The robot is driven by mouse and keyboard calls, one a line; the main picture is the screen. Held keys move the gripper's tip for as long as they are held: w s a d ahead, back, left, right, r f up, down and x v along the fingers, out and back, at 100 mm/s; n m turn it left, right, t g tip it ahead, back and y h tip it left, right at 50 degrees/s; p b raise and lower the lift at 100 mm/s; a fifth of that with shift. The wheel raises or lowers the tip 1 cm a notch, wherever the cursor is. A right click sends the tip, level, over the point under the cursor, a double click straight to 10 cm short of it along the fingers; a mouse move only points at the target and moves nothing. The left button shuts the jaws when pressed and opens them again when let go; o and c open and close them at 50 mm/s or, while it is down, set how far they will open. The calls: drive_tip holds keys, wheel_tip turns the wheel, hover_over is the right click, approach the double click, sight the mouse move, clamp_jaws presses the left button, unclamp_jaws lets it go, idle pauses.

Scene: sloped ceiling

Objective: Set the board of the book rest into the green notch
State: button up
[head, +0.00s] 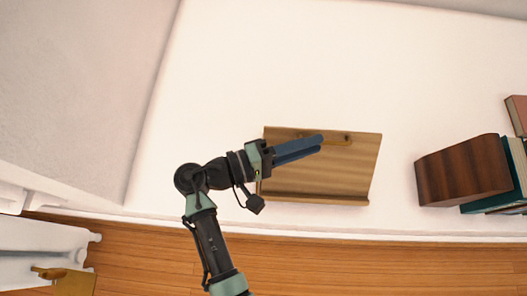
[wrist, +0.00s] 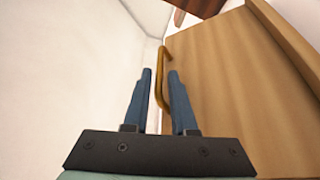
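The wooden board of the book rest (head: 345,172) sits on the white surface, with a ledge along its near edge. In the wrist view the board (wrist: 235,85) rises on the right as a tan wooden face. A brass-coloured bent rod (head: 340,140) shows near the board's far edge; in the wrist view the rod (wrist: 162,60) stands between and beyond my fingertips. My gripper (head: 321,145) has two blue fingers over the board in the head view. In the wrist view my gripper (wrist: 160,76) is open, with a gap between its fingers. I cannot see a green notch.
A dark wooden block (head: 463,170) stands at the right, beside several books (head: 517,160). The white surface beyond the board is clear. A white wall (head: 75,90) is at the left. Wooden floor (head: 400,265) lies in front of the surface's near edge.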

drive_tip(key=p+v, duration=0.1)
drive_tip(key=v, duration=0.9)
